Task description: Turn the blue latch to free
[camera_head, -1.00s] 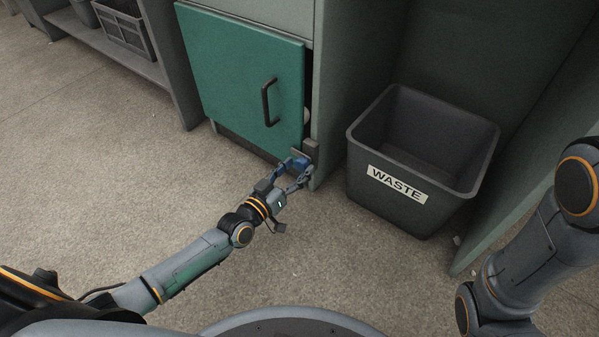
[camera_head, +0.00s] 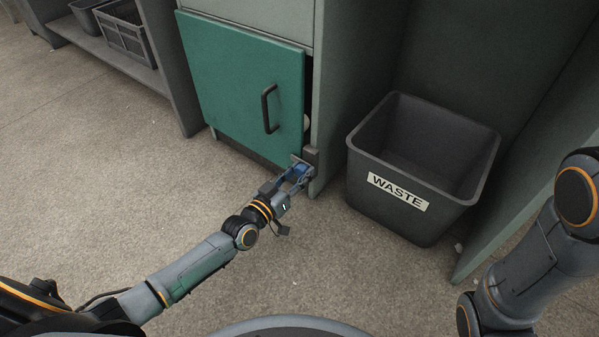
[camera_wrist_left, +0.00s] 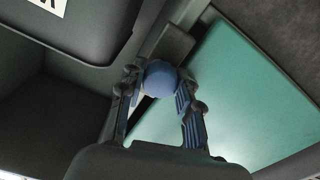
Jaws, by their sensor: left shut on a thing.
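The blue latch (camera_head: 301,169) is at the lower right corner of the green cabinet door (camera_head: 240,85), by a grey bracket (camera_head: 310,155) on the cabinet's side post. My left gripper (camera_head: 299,173) is shut on the latch. In the left wrist view the latch's round blue end (camera_wrist_left: 161,79) sits between the two fingers of the left gripper (camera_wrist_left: 158,98). The fingers partly hide the latch. The door stands slightly ajar, with a dark gap along its right edge. My right gripper is out of view; only its arm shows at the right.
A black waste bin (camera_head: 372,205) labelled WASTE stands right of the cabinet post, close to my left gripper. The door has a black handle (camera_head: 268,108). A low shelf with dark crates (camera_head: 124,36) is at the upper left. The floor at left is clear.

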